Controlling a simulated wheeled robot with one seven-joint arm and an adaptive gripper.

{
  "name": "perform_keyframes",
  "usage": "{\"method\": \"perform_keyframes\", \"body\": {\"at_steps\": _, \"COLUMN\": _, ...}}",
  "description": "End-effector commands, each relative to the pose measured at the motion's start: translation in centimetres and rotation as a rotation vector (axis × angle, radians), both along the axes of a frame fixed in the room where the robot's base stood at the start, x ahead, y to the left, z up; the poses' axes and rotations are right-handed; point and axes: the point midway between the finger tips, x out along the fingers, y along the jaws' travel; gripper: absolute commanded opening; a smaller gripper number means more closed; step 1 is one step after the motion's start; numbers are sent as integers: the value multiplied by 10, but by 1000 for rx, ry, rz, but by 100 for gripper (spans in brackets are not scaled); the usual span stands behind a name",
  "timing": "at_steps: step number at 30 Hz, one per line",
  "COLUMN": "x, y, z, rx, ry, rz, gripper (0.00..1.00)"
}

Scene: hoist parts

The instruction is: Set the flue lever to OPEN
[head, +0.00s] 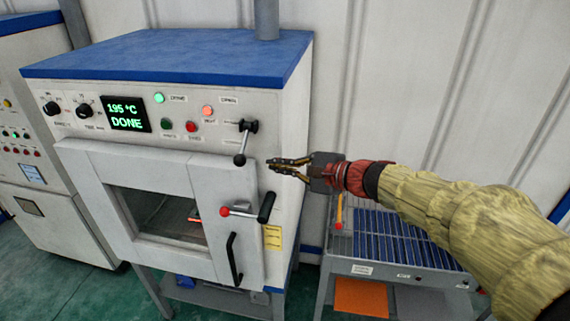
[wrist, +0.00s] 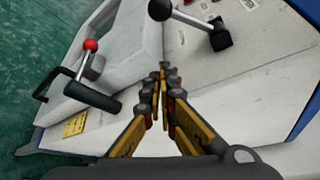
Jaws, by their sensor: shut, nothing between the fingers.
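The flue lever (head: 241,145) appears to be the black lever with a round ball end at the right of the oven's control panel. Its arm hangs down from the pivot, leaning slightly left. Small labels beside it are too blurred to read. In the wrist view the lever (wrist: 188,18) lies at the top, its ball left of its pivot block. My gripper (head: 271,167) is shut and empty, to the right of the lever and a little below its ball, apart from it in the head view. In the wrist view my gripper's fingertips (wrist: 163,72) point towards the panel, below the ball.
Below is the oven door (head: 178,166) with a red-balled latch (head: 240,211) and a black bar handle (head: 233,260). The panel display (head: 125,114) reads 195 °C DONE. A blue-slatted rack (head: 395,240) stands right, beneath my arm. Another cabinet (head: 40,200) stands left.

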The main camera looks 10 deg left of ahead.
Motion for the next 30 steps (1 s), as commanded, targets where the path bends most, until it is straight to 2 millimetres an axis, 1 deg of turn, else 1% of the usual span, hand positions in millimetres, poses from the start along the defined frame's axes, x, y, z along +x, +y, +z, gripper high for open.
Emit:
{"method": "perform_keyframes", "body": {"at_steps": 1, "x": 4, "y": 10, "z": -2, "rx": 1, "ry": 2, "rz": 5, "gripper": 0}}
{"method": "perform_keyframes", "body": {"at_steps": 9, "x": 25, "y": 48, "z": -14, "rx": 0, "ry": 1, "rz": 3, "gripper": 0}}
{"method": "perform_keyframes", "body": {"at_steps": 12, "x": 13, "y": 50, "z": -3, "rx": -1, "ry": -4, "rz": 1, "gripper": 0}}
{"method": "perform_keyframes", "body": {"at_steps": 18, "x": -3, "y": 54, "z": 6, "rx": 0, "ry": -2, "rz": 1, "gripper": 0}}
{"method": "perform_keyframes", "body": {"at_steps": 22, "x": -7, "y": 55, "z": 8, "rx": 0, "ry": -1, "rz": 0, "gripper": 0}}
{"method": "perform_keyframes", "body": {"at_steps": 30, "x": -7, "y": 55, "z": 8, "rx": -1, "ry": -2, "rz": 1, "gripper": 0}}
